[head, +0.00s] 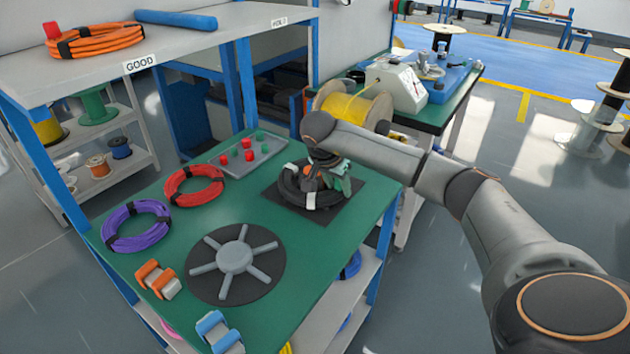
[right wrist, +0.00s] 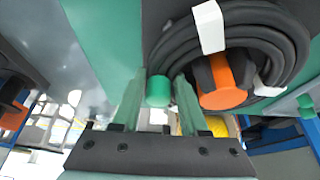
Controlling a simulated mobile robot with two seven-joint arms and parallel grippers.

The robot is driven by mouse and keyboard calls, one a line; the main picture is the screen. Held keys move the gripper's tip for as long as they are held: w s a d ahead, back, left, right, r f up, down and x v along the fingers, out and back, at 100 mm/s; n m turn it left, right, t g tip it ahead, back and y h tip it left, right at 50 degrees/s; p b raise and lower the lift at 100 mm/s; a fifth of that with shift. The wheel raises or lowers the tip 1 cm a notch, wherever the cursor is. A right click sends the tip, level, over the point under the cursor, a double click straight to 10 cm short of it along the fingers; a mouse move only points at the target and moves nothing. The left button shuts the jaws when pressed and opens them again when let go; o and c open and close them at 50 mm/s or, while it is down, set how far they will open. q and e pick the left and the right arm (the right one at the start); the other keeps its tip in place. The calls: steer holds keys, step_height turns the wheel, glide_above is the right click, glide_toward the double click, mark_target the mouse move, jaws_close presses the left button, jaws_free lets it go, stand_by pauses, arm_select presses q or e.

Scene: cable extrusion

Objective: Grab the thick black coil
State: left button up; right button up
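The thick black coil (head: 292,192), wound with white bands, lies on a dark square mat (head: 335,210) on the green table. My right gripper (head: 338,184) is low over the coil's right part and hides some of it. In the right wrist view the coil (right wrist: 275,30) fills the upper right, with an orange piece (right wrist: 222,82) in front of it. The right gripper's two green fingers (right wrist: 161,85) are apart. The coil is beside the right finger, not visibly between the fingers. A green cylinder (right wrist: 158,90) shows between them; its distance is unclear. My left gripper is out of view.
Red (head: 194,186) and purple (head: 136,225) coils lie left on the table. A grey tray (head: 262,158) with red and green pegs is behind. A spoked disc (head: 235,290) sits in front. A yellow spool (head: 352,107) stands on the bench behind. An orange coil (head: 95,40) lies on the upper shelf.

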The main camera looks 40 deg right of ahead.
jaws_close()
steer(key=shift+r, duration=0.15)
stand_by(0.4)
